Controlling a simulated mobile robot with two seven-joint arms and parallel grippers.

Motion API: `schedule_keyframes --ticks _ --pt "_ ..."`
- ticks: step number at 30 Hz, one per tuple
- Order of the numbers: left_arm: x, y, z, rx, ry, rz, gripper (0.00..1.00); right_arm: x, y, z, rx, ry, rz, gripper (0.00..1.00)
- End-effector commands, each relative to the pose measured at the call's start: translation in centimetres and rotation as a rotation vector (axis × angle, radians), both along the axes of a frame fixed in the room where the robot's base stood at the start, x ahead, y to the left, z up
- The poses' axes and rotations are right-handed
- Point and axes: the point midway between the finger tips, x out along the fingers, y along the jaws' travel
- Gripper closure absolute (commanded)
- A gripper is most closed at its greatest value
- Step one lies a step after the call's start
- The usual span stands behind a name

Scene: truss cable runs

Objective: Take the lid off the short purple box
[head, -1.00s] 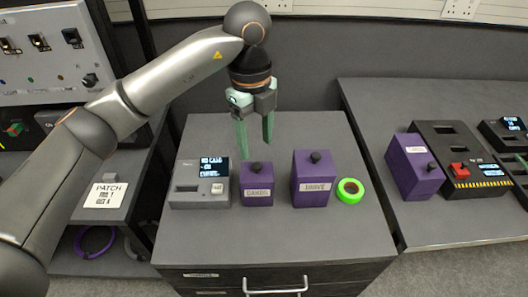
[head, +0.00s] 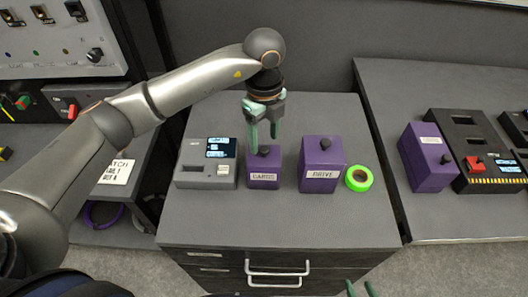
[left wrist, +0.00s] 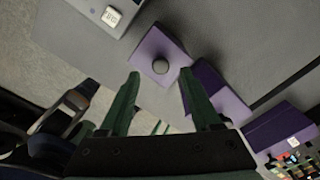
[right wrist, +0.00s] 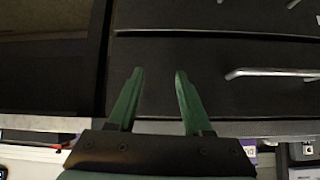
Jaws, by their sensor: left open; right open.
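The short purple box (head: 263,180), labelled CARDS, stands on the grey cabinet top with its lid on. A dark round knob (head: 264,151) is on the lid. My left gripper (head: 265,142) is open, pointing down just above the lid. In the left wrist view the knob (left wrist: 160,67) lies between and beyond the fingertips (left wrist: 160,74). I cannot tell whether a finger touches the lid. My right gripper (right wrist: 157,72) is open and empty, in front of the cabinet drawers, and its fingertips show at the bottom of the head view (head: 359,289).
A taller purple box (head: 321,168), labelled DRIVE, stands close to the right, with a green tape roll (head: 359,178) beside it. A grey device with a screen (head: 206,166) stands to the left. Another purple box (head: 425,160) is on the right table. The cabinet's front strip is clear.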

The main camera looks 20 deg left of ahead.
Motion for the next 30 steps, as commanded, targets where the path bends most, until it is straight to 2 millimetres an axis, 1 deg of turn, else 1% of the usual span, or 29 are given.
schedule_keyframes --ticks 1,3,6,9,14,17,30 --pt "0.0 0.2 -0.8 0.001 0.005 0.002 0.36 0.1 0.0 0.5 0.0 -0.001 0.0 0.5" --pt "0.1 0.2 -1.8 -0.001 0.003 0.0 0.36 0.1 0.0 0.5 0.0 -0.002 0.0 0.5" --pt "0.1 0.1 -2.7 0.0 0.001 0.0 0.36 0.1 0.0 0.6 0.0 -0.003 0.001 0.5" --pt "0.1 0.1 -3.0 -0.001 0.0 0.0 0.36 0.1 0.0 0.6 0.0 -0.003 0.001 0.5" --pt "0.1 0.1 -3.0 -0.001 0.0 0.0 0.36 0.2 0.0 0.6 0.0 -0.003 0.001 0.5" --pt "0.1 0.1 -3.0 -0.001 0.0 0.0 0.46 0.2 0.0 0.6 0.0 -0.004 0.0 0.5" --pt "0.1 0.1 -2.9 -0.001 0.0 -0.001 0.95 0.2 0.0 0.6 0.0 -0.004 0.0 0.5"
